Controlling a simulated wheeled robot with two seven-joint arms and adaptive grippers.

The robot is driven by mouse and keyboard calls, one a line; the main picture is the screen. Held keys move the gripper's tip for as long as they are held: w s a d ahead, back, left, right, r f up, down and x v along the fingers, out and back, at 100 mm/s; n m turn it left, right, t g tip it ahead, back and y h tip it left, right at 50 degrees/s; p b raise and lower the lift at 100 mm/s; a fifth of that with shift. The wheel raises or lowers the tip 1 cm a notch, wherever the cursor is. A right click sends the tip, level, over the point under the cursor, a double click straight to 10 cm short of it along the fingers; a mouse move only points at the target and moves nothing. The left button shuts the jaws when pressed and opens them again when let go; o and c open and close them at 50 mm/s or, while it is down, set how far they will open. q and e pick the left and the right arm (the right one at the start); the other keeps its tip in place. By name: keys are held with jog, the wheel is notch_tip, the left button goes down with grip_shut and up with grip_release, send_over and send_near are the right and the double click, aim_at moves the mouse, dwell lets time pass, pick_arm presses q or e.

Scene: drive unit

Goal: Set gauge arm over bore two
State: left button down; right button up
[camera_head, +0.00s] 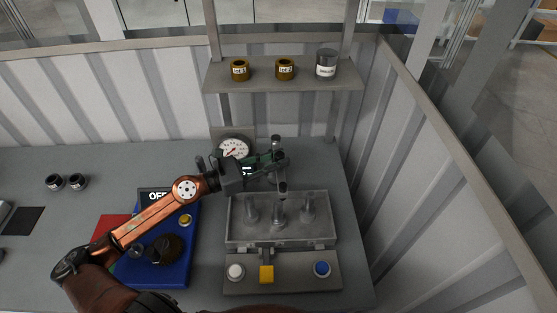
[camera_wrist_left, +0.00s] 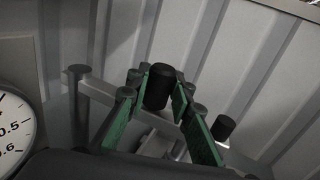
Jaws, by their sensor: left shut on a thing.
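My left gripper (camera_head: 268,163) reaches in from the left and is shut on a dark upright knob of the gauge arm. In the left wrist view the knob (camera_wrist_left: 159,86) stands between the green finger pads. The grey gauge arm (camera_wrist_left: 105,93) runs from a post at left under the fingers. A second dark cap (camera_wrist_left: 222,128) shows to the right. In the head view a dark-tipped probe (camera_head: 282,187) is above the middle post of the grey fixture (camera_head: 235,238); its exact alignment is unclear. The fixture holds three upright cylinders. My right gripper is not seen.
A round dial gauge (camera_head: 233,149) stands behind my gripper. A front panel (camera_head: 300,285) carries white, yellow and blue buttons. A blue control box (camera_head: 172,272) with an OFF display lies under my left arm. A shelf (camera_head: 300,87) with small labelled cans is behind; a wall closes the right.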

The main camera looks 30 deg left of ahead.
pick_arm(q)
jog(key=shift+w+a+r, duration=0.15)
jog(key=shift+a+r, duration=0.1)
jog(key=shift+a, duration=0.1)
jog(key=c, duration=1.8)
grip_release()
jog(key=shift+a+f, duration=0.1)
jog(key=shift+o, duration=0.4)
jog(key=shift+d, duration=0.2)
jog(key=v, duration=1.2)
jog(key=shift+f, duration=0.1)
